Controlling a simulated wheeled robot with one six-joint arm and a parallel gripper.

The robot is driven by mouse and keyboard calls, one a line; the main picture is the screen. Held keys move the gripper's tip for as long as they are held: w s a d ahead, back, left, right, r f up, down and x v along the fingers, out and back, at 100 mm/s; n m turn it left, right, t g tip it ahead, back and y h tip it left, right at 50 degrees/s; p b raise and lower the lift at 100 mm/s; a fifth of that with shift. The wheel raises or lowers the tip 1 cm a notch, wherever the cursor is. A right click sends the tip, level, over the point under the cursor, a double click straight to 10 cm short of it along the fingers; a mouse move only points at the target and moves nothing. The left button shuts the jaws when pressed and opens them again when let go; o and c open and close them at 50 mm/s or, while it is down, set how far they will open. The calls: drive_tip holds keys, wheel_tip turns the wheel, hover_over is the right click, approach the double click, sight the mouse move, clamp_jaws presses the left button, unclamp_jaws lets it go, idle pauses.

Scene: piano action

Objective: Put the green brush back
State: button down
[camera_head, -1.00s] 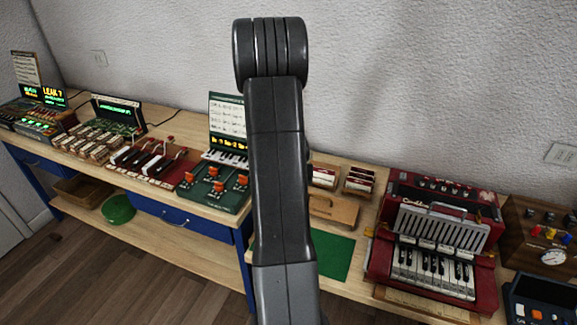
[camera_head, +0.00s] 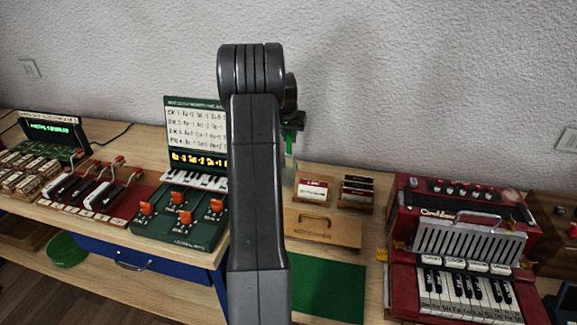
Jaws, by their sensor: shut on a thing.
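My gripper (camera_head: 293,122) shows just to the right of my arm, near the back wall. It is partly hidden behind my own arm. It is shut on the green brush (camera_head: 289,143), which hangs down upright below the jaws. A pale, see-through upright thing (camera_head: 289,174), perhaps a jar, shows under the brush at the back of the bench. My arm covers its left side. I cannot tell whether the brush's lower end is inside it or in front of it.
A green mat (camera_head: 328,288) lies at the bench front, with a wooden block (camera_head: 322,228) behind it. Small card racks (camera_head: 314,190) stand at the back. A red accordion (camera_head: 455,245) stands right. A green slider console (camera_head: 180,215) stands left.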

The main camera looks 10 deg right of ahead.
sight(289, 147)
drive_tip(key=shift+f+p, duration=0.3)
drive_tip(key=shift+f, duration=3.25)
drive_tip(key=shift+f, duration=0.25)
drive_tip(key=c, duration=1.3)
unclamp_jaws()
drive_tip(key=shift+r, duration=0.1)
drive_tip(key=shift+c, duration=0.2)
drive_tip(key=shift+r, duration=0.25)
drive_tip(key=b+v, duration=0.1)
drive_tip(key=v, duration=1.1)
drive_tip(key=shift+s+a+f, duration=0.1)
drive_tip(key=shift+f, duration=0.05)
